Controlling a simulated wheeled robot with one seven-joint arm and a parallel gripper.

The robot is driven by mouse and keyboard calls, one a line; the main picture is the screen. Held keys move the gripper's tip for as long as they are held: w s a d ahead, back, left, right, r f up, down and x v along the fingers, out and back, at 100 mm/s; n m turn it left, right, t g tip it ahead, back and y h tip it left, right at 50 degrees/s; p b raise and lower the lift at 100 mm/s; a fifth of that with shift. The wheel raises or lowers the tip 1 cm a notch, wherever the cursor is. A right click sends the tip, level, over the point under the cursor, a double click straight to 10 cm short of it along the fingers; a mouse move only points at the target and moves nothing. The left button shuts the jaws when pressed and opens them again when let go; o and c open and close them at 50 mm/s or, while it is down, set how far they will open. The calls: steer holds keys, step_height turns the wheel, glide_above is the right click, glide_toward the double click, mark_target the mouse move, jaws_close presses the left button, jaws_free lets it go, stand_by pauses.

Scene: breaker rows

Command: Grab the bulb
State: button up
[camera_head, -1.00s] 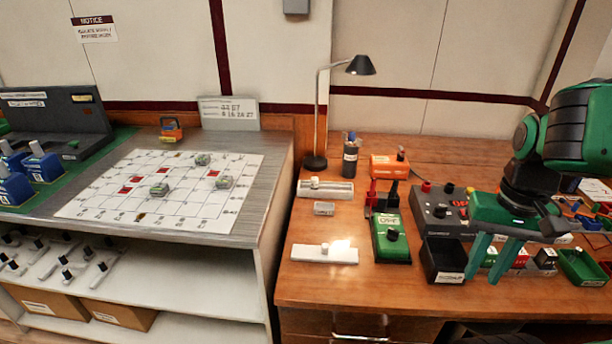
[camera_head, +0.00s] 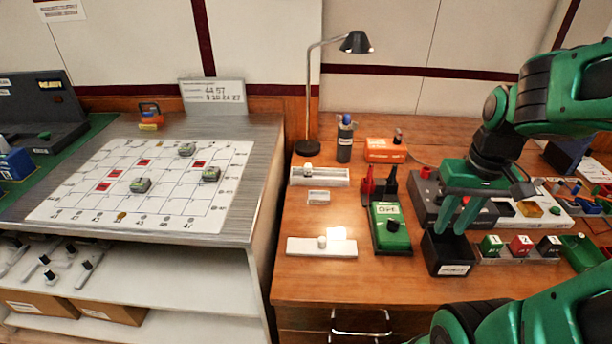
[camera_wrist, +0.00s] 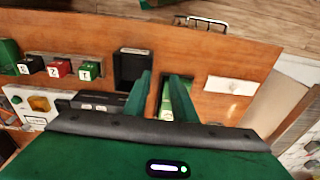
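A small, pale, rounded piece that could be the bulb (camera_head: 322,241) stands on a white plate (camera_head: 340,248) near the table's front left. A similar pale piece (camera_head: 308,168) sits on a grey-white holder (camera_head: 334,178) farther back. I cannot tell for sure which is the bulb. The white plate also shows in the wrist view (camera_wrist: 230,86), right of my fingers. My gripper (camera_head: 453,230) is above the black bin (camera_head: 450,268), right of the plate and apart from it. In the wrist view my gripper (camera_wrist: 163,75) has its fingers apart with nothing held between them.
A green box with a black knob (camera_head: 390,232) stands between the plate and the black bin. A desk lamp (camera_head: 355,42) and a dark pen cup (camera_head: 344,150) are at the back. Numbered blocks (camera_head: 520,246) lie right of the bin. Bare wood surrounds the plate.

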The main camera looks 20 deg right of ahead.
steer(key=w+a+f+n+t, duration=0.1)
steer(key=w+f+n+t, duration=0.15)
steer(key=w, duration=0.55)
steer(key=n+t+y, duration=0.6)
steer(key=n+t, duration=0.1)
steer(key=t, duration=0.1)
glide_toward(311, 176)
steer(key=w+a, duration=0.1)
steer(key=w, duration=0.1)
steer(key=w+a+f, duration=0.1)
steer(key=w, duration=0.2)
steer(key=w+a, duration=0.2)
steer(key=w, duration=0.1)
steer(key=shift+w+f, duration=0.1)
steer(key=shift+f, duration=0.2)
jaws_close()
